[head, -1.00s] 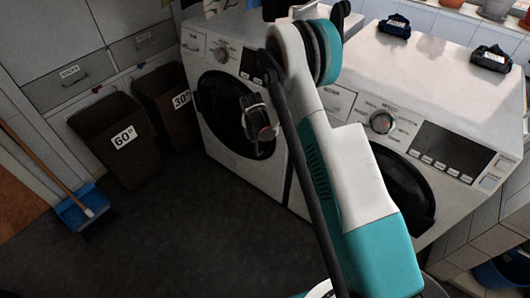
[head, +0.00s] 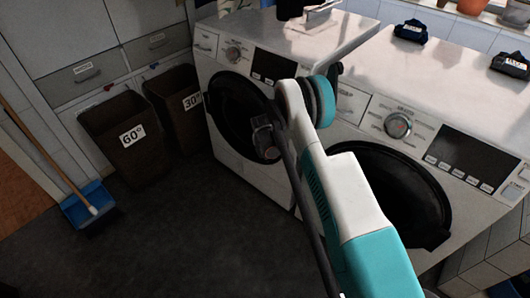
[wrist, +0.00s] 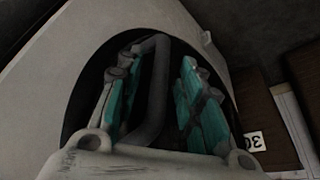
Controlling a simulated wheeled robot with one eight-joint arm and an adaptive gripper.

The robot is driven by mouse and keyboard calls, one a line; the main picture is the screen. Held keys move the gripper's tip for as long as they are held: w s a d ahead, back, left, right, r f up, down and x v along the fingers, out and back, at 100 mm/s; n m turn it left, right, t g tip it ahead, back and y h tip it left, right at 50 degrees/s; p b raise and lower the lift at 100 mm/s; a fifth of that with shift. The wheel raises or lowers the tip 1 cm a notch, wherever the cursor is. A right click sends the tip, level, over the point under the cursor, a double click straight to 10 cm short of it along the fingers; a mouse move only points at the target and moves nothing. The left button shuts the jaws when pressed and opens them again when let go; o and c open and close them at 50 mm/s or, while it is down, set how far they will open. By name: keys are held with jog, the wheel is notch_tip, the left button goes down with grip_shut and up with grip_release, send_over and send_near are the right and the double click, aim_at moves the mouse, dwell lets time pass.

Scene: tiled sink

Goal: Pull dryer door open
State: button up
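Two white front-loading machines stand side by side; I cannot tell by label which is the dryer. The left machine (head: 215,68) has a round dark door (head: 226,100), which looks closed. The right machine (head: 350,105) also has a round dark door (head: 400,195), partly behind my arm. My gripper (head: 264,140) is in front of the left door's right half. In the wrist view, my gripper's teal-padded fingers (wrist: 160,95) are apart, before the dark round opening of a white front. A dark grey bent bar (wrist: 156,85) shows between them; contact is unclear.
Brown bins marked 60° (head: 125,155) and 30° (head: 180,125) stand left of the machines. A blue dustpan (head: 88,203) and broom (head: 45,150) are at far left. The dark floor (head: 190,235) before the left machine is clear.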

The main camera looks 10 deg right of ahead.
jog(key=shift+w+f, duration=0.2)
jog(key=shift+f, duration=0.2)
grip_shut()
jog(key=shift+s, duration=0.1)
